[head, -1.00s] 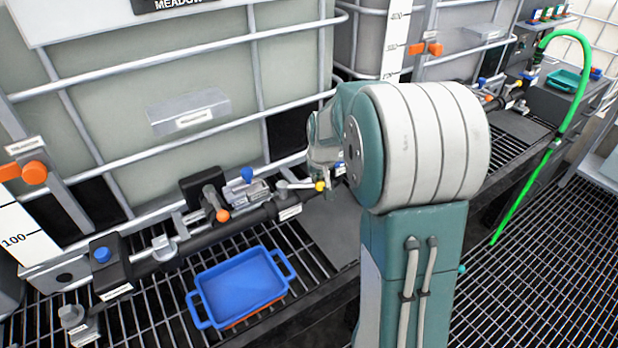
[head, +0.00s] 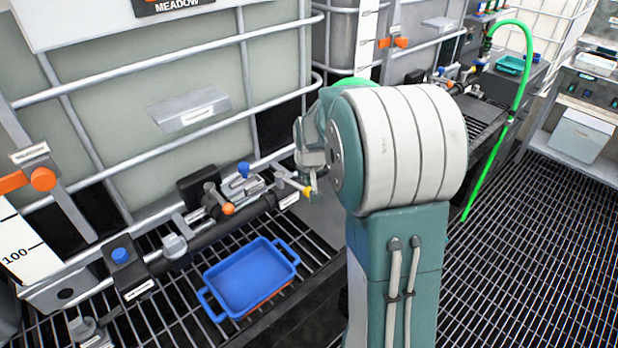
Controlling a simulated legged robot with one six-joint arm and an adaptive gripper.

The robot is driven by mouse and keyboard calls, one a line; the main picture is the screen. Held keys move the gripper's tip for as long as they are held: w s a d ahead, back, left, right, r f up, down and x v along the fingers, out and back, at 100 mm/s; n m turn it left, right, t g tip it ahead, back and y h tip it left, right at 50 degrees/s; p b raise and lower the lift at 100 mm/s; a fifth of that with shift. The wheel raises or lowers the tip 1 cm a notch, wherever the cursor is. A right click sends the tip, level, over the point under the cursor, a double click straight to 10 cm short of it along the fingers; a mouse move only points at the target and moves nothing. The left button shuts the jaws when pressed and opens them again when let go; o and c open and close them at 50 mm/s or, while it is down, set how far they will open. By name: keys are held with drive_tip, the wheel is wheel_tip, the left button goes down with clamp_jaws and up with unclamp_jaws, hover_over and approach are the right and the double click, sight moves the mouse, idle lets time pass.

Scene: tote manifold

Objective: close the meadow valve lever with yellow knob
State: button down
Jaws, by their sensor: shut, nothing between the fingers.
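The meadow valve lever (head: 290,181) is a short metal bar with a yellow knob (head: 307,192) at its end. It sits at the right end of the dark manifold pipe and points down and to the right, across the pipe's line. My gripper (head: 313,185) is shut with nothing held. Its fingertips are right beside the yellow knob; whether they touch it I cannot tell. My large wrist joint hides part of the gripper and what lies to its right.
An orange-knobbed valve (head: 228,208) and a blue knob (head: 243,169) stand just left of the lever. A blue tray (head: 250,283) lies on the grating below. The meadow tote (head: 130,90) with its cage bars rises behind. A green hose (head: 525,75) hangs at right.

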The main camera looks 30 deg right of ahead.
drive_tip(key=shift+s+a, duration=0.3)
drive_tip(key=shift+a, duration=0.6)
drive_tip(key=shift+d, duration=0.15)
